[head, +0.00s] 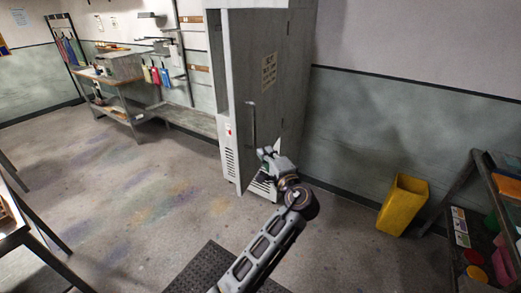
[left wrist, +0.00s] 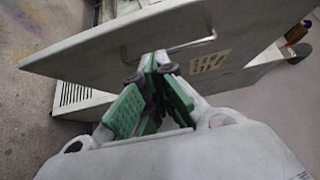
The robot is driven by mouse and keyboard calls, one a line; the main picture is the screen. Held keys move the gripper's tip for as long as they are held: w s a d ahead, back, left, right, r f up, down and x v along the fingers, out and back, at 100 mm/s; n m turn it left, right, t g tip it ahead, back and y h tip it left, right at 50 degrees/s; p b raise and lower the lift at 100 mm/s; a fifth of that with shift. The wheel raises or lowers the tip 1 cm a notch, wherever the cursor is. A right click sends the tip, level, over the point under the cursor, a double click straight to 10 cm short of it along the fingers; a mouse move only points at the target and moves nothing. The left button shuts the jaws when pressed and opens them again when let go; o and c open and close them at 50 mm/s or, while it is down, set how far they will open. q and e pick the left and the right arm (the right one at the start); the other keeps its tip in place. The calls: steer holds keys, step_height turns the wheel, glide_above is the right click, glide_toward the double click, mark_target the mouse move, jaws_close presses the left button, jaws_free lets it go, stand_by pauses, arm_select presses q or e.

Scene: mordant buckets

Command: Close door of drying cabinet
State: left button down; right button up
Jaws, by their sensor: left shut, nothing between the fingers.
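The drying cabinet (head: 230,90) is a tall grey metal unit in the middle of the head view, with vent slots low on its side. Its grey door (head: 278,118) carries a pale sign and a bar handle (head: 251,122), and stands out from the body, apparently part open. In the left wrist view the door (left wrist: 95,48) crosses the picture, with its handle (left wrist: 180,50) just beyond the fingers. My left gripper (head: 264,152) is shut and empty, its tips (left wrist: 150,68) close to the door below the handle; contact cannot be told. My right gripper is not in view.
A yellow bin (head: 403,205) stands on the floor at right, beside a shelf rack (head: 470,165) with coloured tubs. A workbench (head: 120,80) is at back left and a table edge (head: 25,222) at near left. A dark mat (head: 215,268) lies in front. The left floor is clear.

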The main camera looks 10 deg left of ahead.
arm_select(q)
glide_toward(241, 131)
steer(key=w+d, duration=0.1)
steer(key=w, duration=0.2)
steer(key=shift+w+a+r, duration=0.1)
steer(key=shift+w+a, duration=0.15)
steer(key=shift+a, duration=0.65)
steer(key=shift+w+a, duration=0.25)
steer(key=shift+a, duration=0.6)
steer(key=shift+a, duration=0.15)
